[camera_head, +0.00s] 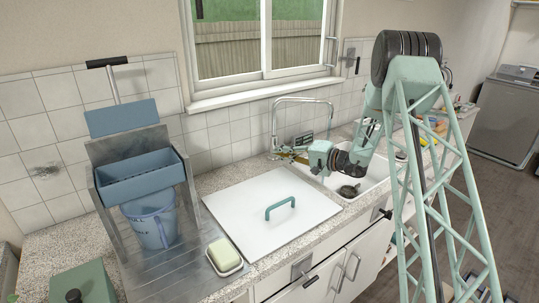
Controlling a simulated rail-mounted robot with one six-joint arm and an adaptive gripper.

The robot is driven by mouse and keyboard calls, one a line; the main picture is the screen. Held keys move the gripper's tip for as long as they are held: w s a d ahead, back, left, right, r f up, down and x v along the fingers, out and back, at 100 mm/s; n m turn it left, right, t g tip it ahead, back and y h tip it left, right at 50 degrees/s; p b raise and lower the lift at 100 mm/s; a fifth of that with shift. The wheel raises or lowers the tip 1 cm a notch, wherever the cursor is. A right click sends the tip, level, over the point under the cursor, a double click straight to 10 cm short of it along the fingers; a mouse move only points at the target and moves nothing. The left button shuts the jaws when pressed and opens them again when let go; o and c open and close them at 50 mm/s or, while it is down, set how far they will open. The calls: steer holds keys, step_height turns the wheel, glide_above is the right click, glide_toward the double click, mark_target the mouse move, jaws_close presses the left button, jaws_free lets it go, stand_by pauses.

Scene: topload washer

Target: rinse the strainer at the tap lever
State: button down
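The tap (303,99) arches over the back of the sink (372,184). Its lower part, near my gripper, is small and cluttered, so I cannot pick out the lever clearly. A dark round thing (348,191) lies in the sink basin; it may be the strainer or the drain. My arm reaches in from the right, and my gripper (291,156) is low at the tap's base, pointing left. Its fingers are too small and overlapped to show whether they are open, or whether they hold anything.
A white board with a green handle (281,206) covers the counter left of the open basin. A soap dish (224,257), a blue jug (153,222) and a blue-bin rack (141,178) stand further left. Small items crowd the counter behind my arm. A washer (517,110) stands far right.

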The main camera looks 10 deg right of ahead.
mark_target(298, 154)
steer(key=c, duration=3.3)
jaws_free()
steer(key=shift+c, duration=0.2)
steer(key=o, duration=0.6)
steer(key=shift+c, duration=0.2)
steer(key=shift+v, duration=6)
steer(key=shift+r, duration=0.1)
steer(key=shift+a, duration=0.1)
